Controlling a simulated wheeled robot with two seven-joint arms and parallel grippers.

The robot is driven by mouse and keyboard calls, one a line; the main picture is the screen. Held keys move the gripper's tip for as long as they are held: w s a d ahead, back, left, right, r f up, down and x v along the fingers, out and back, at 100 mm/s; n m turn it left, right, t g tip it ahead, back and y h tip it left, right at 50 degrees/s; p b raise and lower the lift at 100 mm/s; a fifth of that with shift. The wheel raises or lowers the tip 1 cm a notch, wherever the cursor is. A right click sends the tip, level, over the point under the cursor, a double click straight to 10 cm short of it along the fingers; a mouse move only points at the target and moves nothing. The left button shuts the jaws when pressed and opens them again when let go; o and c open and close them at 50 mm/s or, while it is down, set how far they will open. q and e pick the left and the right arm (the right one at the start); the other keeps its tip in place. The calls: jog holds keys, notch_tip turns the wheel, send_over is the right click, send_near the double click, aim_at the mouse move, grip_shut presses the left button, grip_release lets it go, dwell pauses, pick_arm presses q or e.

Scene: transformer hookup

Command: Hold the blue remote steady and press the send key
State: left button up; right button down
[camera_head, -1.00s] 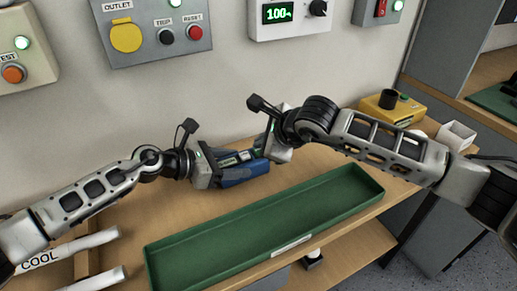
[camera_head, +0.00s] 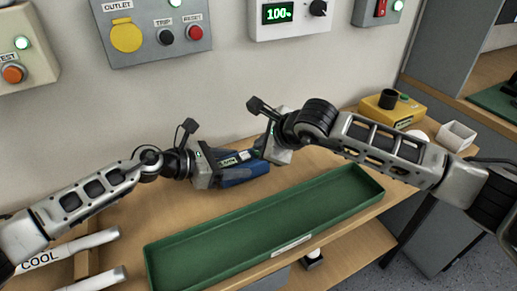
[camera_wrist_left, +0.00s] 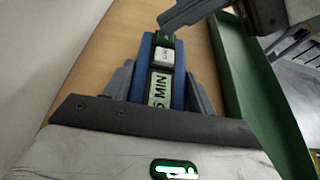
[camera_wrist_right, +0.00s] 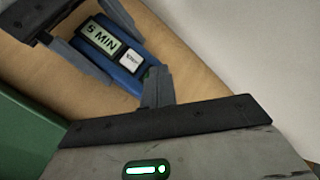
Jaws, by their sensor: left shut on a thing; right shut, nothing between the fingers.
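The blue remote (camera_head: 245,172) is held above the bench by my left gripper (camera_head: 222,168), whose fingers are shut on its sides. In the left wrist view the remote (camera_wrist_left: 178,92) has a panel reading "5 MIN" (camera_wrist_left: 160,90), a white key (camera_wrist_left: 164,56) and a green key (camera_wrist_left: 165,40) at its far end. My right gripper (camera_head: 266,150) is shut and empty, its fingertips at the remote's far end. In the right wrist view those fingertips (camera_wrist_right: 154,90) cover most of the green key. I cannot tell whether they touch it. The white key (camera_wrist_right: 131,60) stays uncovered.
A long, empty green tray (camera_head: 270,238) lies on the bench in front of the grippers. A yellow box (camera_head: 392,108) and a small white container (camera_head: 456,136) stand at the right. Wall panels, including the outlet box (camera_head: 155,30), are behind. Pale "COOL" pipes (camera_head: 75,248) are at lower left.

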jog(key=shift+r, duration=0.75)
jog(key=shift+r, duration=2.55)
pick_arm(q)
jog(key=o, duration=1.2)
jog(key=shift+c, duration=0.2)
